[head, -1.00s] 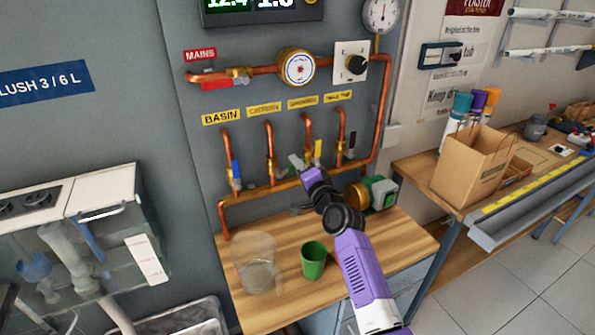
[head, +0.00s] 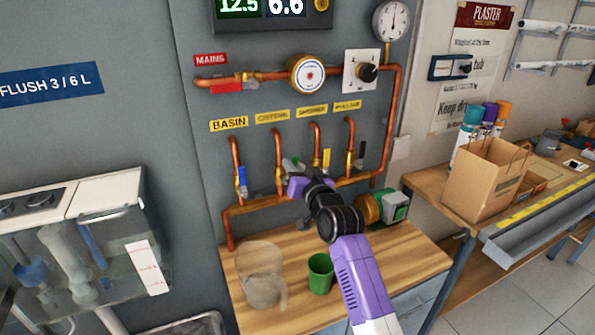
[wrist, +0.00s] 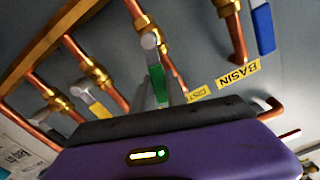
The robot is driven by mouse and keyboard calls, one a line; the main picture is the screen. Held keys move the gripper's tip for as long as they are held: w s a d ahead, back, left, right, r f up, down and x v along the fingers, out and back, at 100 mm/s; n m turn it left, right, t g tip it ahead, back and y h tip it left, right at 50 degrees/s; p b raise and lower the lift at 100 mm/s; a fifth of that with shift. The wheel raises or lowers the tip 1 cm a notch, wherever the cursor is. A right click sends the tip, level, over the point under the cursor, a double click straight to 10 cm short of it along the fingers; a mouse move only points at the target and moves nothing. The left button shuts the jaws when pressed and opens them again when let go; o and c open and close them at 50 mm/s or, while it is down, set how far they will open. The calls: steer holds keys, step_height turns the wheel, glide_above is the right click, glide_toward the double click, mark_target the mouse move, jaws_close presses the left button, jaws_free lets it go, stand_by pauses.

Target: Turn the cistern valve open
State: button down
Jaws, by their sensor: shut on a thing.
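The cistern valve (wrist: 150,40) is on the second copper riser, by the yellow cistern label (head: 272,117). Its green lever (wrist: 158,82) points from the pivot toward the label end, at a slight slant to its pipe in the wrist view. My gripper (wrist: 160,92) is shut on this lever, with a grey finger on either side of it. In the head view my gripper (head: 294,174) is at the valve and hides most of it and its lever.
The basin valve's blue lever (head: 242,181) is to the left, and the shower valve's yellow lever (head: 326,159) is close on the right. A clear jug (head: 261,275) and green cup (head: 320,273) stand on the bench below. A brass and green device (head: 383,208) sits behind my arm.

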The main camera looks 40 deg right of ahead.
steer(key=shift+w+a+n+b, duration=0.15)
steer(key=shift+a+n+b, duration=0.35)
steer(key=shift+n, duration=0.7)
steer(key=shift+a, duration=0.15)
steer(key=c, duration=1.3)
jaws_free()
steer(key=shift+c, duration=0.2)
steer(key=v, duration=0.7)
steer(key=shift+s+b, duration=0.4)
steer(key=shift+b, duration=0.05)
steer(key=shift+a+r, duration=0.1)
